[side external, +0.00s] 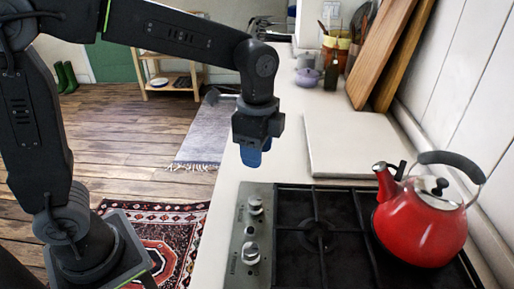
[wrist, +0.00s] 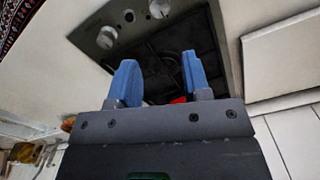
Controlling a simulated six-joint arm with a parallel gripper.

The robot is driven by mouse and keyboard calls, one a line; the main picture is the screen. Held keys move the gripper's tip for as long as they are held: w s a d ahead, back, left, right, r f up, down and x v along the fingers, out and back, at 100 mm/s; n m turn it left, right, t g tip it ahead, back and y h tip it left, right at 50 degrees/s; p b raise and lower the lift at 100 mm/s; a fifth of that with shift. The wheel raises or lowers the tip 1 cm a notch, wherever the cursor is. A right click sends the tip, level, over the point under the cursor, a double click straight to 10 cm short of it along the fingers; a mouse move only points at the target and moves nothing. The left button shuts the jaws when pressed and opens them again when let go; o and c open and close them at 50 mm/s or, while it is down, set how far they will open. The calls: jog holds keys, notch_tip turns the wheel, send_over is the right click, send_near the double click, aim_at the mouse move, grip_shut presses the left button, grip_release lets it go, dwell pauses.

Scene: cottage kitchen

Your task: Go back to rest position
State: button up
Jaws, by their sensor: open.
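My gripper (side external: 252,157) hangs pointing down over the pale counter, just beyond the far left corner of the stove, in the side external view. Its blue fingers show apart with nothing between them in the wrist view (wrist: 158,82). A red kettle (side external: 421,225) with a dark handle stands on the right side of the black gas stove (side external: 312,232), well apart from my gripper. The stove also shows beyond the fingers in the wrist view (wrist: 213,50), with a small bit of red between the fingers near their base.
A pale board (side external: 340,140) lies on the counter behind the stove. Wooden boards (side external: 385,50) lean on the right wall. A lilac pot (side external: 307,77) and a utensil holder (side external: 337,47) stand at the back. The counter (side external: 232,190) left of the stove is bare.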

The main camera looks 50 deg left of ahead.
jog(key=s+a+r+n+t, duration=0.2)
jog(key=s+a+n+t, duration=0.3)
jog(key=s+a+n, duration=0.3)
jog(key=shift+s+a+r+n+t, duration=0.15)
jog(key=shift+s+r+n+t, duration=0.2)
jog(key=shift+s+n, duration=2.3)
jog(key=shift+s+m, duration=0.2)
jog(key=shift+m, duration=0.05)
